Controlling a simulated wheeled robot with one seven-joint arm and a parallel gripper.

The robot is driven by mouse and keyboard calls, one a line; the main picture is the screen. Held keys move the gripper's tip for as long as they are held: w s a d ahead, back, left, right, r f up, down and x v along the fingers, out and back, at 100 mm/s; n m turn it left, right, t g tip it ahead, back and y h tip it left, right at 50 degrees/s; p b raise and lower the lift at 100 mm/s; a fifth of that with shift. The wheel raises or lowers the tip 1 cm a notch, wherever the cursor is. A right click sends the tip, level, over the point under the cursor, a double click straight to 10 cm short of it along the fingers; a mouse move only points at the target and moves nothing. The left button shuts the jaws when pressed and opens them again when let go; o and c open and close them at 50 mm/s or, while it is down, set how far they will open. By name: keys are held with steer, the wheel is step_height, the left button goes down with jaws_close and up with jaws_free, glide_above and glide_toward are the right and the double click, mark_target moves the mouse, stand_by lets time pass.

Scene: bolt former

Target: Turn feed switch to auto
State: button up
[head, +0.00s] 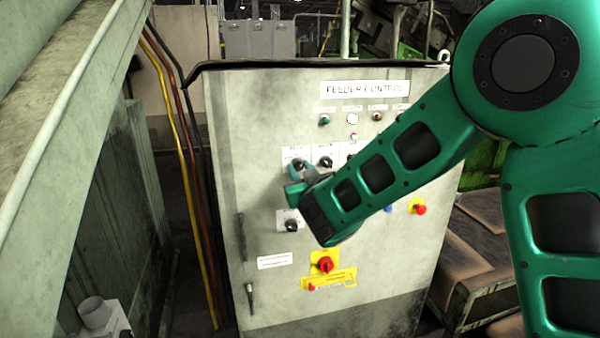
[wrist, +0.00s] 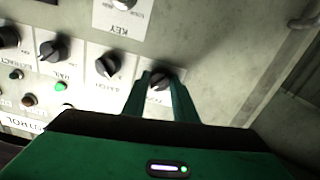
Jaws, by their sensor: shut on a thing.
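The feeder control cabinet (head: 262,195) stands in front of me with a row of black rotary knobs on white plates. My gripper (head: 294,180) is at the left end of this row. In the wrist view the two green fingers of my gripper (wrist: 160,92) are on either side of the leftmost black knob (wrist: 160,79), shut on it. This knob also shows in the head view (head: 298,164), just above the fingers. Its label is too blurred to read, so I cannot confirm that it is the feed switch or tell its setting. My forearm hides the right part of the row.
A neighbouring knob (head: 325,161) sits close to the right. A key switch (head: 291,226) is below my gripper. A red knob on yellow (head: 325,264) and a red push button (head: 420,209) are lower down. Cables (head: 188,180) and a sloped beam (head: 70,125) stand left.

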steer(key=shift+m, duration=0.8)
steer(key=shift+d, duration=0.1)
steer(key=shift+w, duration=0.1)
steer(key=o, duration=1)
steer(key=shift+o, duration=0.2)
steer(key=v, duration=1)
steer(key=shift+s, duration=0.35)
steer(key=shift+d+r, duration=0.1)
steer(key=shift+d, duration=0.05)
